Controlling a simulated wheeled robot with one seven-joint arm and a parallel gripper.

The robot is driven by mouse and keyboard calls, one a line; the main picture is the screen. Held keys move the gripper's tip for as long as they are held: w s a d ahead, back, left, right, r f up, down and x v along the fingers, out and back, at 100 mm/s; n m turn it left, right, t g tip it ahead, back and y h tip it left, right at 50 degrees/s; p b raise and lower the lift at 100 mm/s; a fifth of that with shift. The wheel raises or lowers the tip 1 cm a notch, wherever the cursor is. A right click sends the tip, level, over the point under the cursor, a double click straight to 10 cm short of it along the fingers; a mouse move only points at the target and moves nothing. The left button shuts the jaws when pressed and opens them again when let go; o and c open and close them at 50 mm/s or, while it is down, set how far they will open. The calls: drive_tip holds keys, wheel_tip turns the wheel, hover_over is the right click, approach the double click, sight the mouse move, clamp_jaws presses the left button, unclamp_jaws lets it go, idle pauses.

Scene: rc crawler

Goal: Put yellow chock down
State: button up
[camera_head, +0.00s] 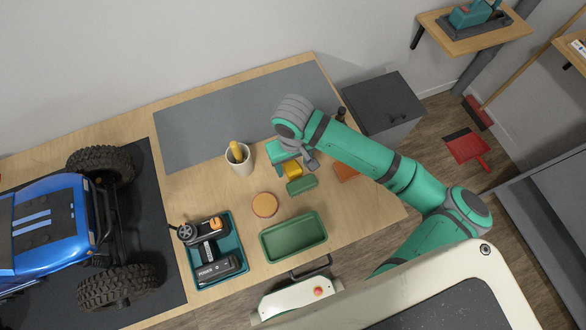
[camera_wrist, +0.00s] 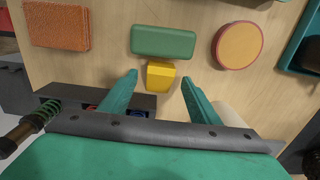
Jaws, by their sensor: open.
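The yellow chock (camera_head: 293,170) sits on the wooden bench beside a green block (camera_head: 301,186). In the wrist view the yellow chock (camera_wrist: 160,76) lies between and slightly beyond my fingertips, close against the green block (camera_wrist: 163,41); I cannot tell whether they touch. My gripper (camera_head: 291,159) is over the bench. In the wrist view my gripper (camera_wrist: 159,80) has its two teal fingers spread, with a visible gap on each side of the chock. My gripper partly hides the chock in the head view.
A round orange-topped piece (camera_head: 265,204), an orange block (camera_wrist: 56,27), an empty green tray (camera_head: 293,262) and a white cup (camera_head: 240,167) are nearby. A blue crawler (camera_head: 50,232) stands left. The grey mat (camera_head: 220,118) is clear.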

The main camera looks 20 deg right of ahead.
drive_tip(key=shift+f, duration=0.45)
drive_tip(key=c, duration=1.3)
drive_tip(key=shift+r, duration=0.1)
